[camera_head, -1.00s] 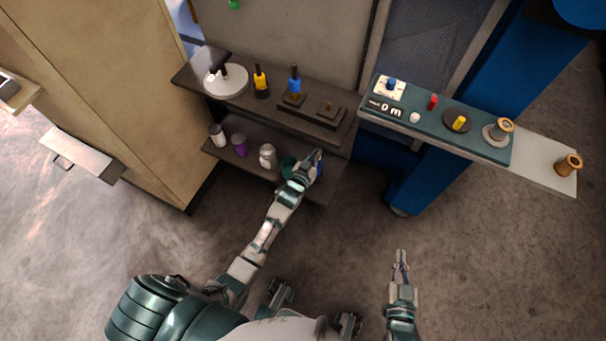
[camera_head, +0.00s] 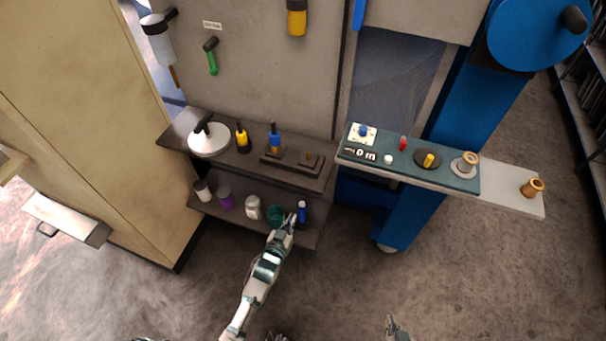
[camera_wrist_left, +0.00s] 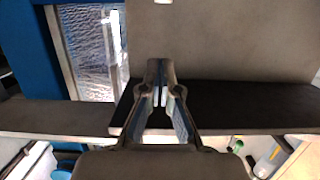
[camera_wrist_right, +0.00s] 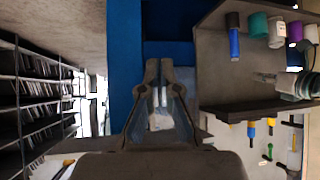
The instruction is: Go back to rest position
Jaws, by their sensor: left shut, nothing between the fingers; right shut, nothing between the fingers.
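My left gripper (camera_head: 290,219) is shut and empty at the front of the lower shelf (camera_head: 310,236), on an arm stretched out from below. In the head view its tips are beside a dark blue bottle (camera_head: 302,212) and a teal jar (camera_head: 276,215); I cannot tell whether they touch. The left wrist view shows its fingers (camera_wrist_left: 160,95) together with nothing between them. My right gripper (camera_head: 391,322) is at the bottom edge of the head view, over the floor, away from the furniture. Its fingers (camera_wrist_right: 160,95) are also shut and empty in the right wrist view.
A white jar (camera_head: 253,207), a purple jar (camera_head: 226,198) and a dark-capped jar (camera_head: 203,191) share the lower shelf. The upper shelf (camera_head: 181,133) holds bottles and a round white device. A teal-topped ledge (camera_head: 409,168) carries small parts. The floor (camera_head: 480,280) at lower right is clear.

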